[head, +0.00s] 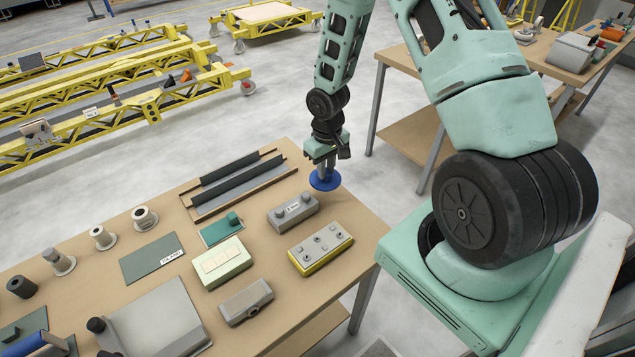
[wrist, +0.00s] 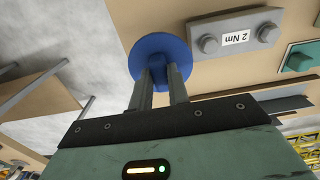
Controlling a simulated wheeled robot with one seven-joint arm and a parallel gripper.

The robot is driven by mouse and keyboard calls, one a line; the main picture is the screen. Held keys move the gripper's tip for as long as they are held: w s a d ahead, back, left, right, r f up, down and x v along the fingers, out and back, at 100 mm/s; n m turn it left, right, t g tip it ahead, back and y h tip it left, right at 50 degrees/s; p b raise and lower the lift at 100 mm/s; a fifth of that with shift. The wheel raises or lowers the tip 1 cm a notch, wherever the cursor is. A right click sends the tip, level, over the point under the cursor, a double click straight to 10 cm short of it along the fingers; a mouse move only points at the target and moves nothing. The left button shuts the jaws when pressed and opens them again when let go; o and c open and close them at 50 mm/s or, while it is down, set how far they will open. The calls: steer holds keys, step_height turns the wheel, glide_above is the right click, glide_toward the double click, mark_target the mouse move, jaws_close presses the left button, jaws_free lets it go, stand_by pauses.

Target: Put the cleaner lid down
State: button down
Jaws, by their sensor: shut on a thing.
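The cleaner lid is a round blue disc (head: 325,180) with a small raised grip on top. My gripper (head: 323,166) is shut on that grip, and the disc hangs level below the fingers near the table's right back edge. In the wrist view the blue lid (wrist: 161,60) shows beyond my two fingers (wrist: 163,78), which close on its knob. Whether the lid touches the table top cannot be told. No open cleaner container is clearly recognisable.
The wooden table (head: 365,222) holds a grey "2 Nm" box (head: 292,212), a yellow-based box (head: 320,249), a pale green box (head: 222,263) and a rail tray (head: 237,183). Bare table lies right of the grey box. Yellow trolleys (head: 110,100) stand behind.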

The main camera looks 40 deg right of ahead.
steer(key=shift+f+p, duration=0.65)
steer(key=shift+f, duration=2.3)
steer(key=shift+f, duration=0.15)
steer(key=c, duration=1.3)
jaws_free()
steer(key=shift+c, duration=0.2)
